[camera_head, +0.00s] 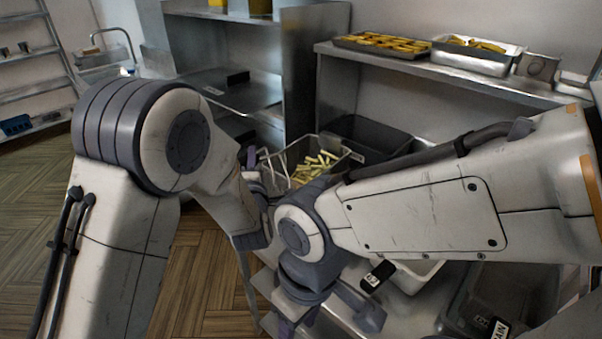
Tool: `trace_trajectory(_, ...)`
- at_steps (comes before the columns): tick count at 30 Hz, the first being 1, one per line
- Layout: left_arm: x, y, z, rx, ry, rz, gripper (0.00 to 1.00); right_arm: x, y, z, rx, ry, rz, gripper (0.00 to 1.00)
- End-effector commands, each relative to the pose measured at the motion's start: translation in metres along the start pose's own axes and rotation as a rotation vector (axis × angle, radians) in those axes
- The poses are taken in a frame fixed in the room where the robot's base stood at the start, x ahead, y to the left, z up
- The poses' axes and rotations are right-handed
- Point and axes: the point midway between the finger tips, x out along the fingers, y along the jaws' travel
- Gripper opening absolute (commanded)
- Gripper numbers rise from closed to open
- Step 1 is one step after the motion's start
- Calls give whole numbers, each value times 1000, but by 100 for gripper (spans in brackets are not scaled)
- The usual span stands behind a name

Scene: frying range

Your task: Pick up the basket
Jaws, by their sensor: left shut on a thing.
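The wire basket (341,160) holds several pale yellow fries and sits in the middle of the view, in front of a dark bin. My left gripper (253,172) is at the basket's left side, partly hidden behind my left forearm. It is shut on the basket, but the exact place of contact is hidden. My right gripper (328,314) points down over the lower metal surface, to the right of and nearer than the basket. Its fingertips do not show clearly, and I see nothing held in it.
A dark bin (372,133) stands behind the basket. An upper metal shelf (470,78) carries a tray of golden food (383,43) and a steel pan of fries (478,52). A white container (418,270) and a dark container (510,290) are at lower right. Wooden floor is open at left.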

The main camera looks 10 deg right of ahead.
Motion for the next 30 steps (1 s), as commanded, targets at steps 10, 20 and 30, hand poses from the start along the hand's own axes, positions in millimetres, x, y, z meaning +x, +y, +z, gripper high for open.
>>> trace_trajectory(10, 0, 5, 0, -3, 0, 6, 0, 0, 0, 0, 0, 0, 0, 50)
trace_trajectory(20, 0, 56, 0, -9, 0, 15, 0, 8, 1, 0, 0, 0, 0, 50)
trace_trajectory(30, 0, 146, 0, -8, 1, 12, 0, 15, 1, 1, 0, 0, 0, 50)
